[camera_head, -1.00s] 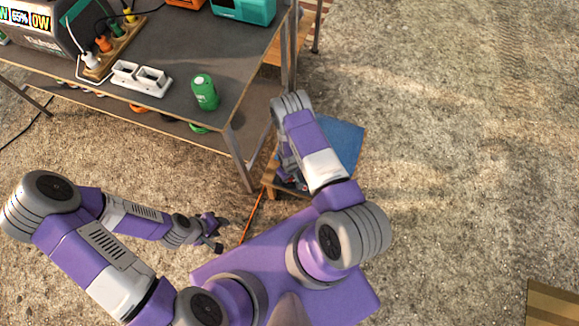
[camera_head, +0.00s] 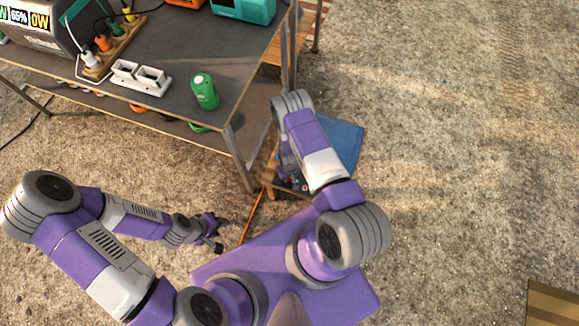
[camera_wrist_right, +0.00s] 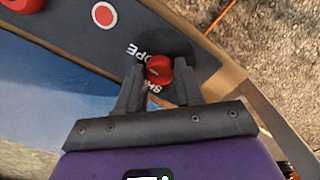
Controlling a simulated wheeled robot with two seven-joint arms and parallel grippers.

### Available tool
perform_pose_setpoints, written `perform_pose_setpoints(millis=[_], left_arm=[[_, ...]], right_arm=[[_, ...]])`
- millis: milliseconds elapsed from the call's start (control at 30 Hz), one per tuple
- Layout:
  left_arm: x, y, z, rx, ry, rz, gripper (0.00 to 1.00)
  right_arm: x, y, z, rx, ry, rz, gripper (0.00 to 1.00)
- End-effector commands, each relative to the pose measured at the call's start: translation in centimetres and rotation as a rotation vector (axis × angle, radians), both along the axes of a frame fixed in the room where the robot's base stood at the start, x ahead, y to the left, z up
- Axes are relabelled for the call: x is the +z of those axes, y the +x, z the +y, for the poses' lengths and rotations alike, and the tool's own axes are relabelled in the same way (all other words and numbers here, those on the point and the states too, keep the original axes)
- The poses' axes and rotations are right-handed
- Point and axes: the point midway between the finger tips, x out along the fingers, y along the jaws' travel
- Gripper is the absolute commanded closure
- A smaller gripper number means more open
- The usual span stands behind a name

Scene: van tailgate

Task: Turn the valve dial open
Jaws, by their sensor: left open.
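The valve dial is a red knob (camera_wrist_right: 159,69) on a dark round plate with white lettering, partly covered, of which "OPE" and "SH" can be read. In the right wrist view my right gripper (camera_wrist_right: 159,78) has one finger on each side of the knob, and both appear to touch it. In the head view that gripper is mostly hidden by its own arm, above the low stand with the blue top (camera_head: 342,146). My left gripper (camera_head: 222,233) is open and empty over the gravel, left of the stand.
A red-and-white round mark (camera_wrist_right: 104,14) and another red part (camera_wrist_right: 14,4) lie on the dark panel near the dial. An orange cable (camera_head: 253,215) runs beside the stand. Open gravel lies right.

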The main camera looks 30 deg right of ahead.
Motion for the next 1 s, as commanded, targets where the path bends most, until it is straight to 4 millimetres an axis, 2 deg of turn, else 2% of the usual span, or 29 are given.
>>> perform_pose_setpoints(millis=[33, 133, 467, 800, 1000], left_arm=[[0.0, 0.0, 0.0, 0.000, 0.000, 0.000, 0.57], [0.0, 0.0, 0.0, 0.000, 0.000, 0.000, 0.57], [0.2, 0.0, 0.0, 0.000, 0.000, 0.000, 0.57], [2.7, 0.0, 0.0, 0.000, 0.000, 0.000, 0.57], [3.3, 0.0, 0.0, 0.000, 0.000, 0.000, 0.57]], right_arm=[[0.0, 0.0, 0.0, 0.000, 0.000, 0.000, 0.56], [0.0, 0.0, 0.0, 0.001, 0.000, 0.000, 0.41], [0.4, 0.0, 0.0, 0.002, 0.000, 0.000, 0.41], [5.9, 0.1, 0.0, 0.002, 0.000, -0.001, 0.41], [7.5, 0.0, 0.0, 0.001, 0.000, 0.000, 0.41]])
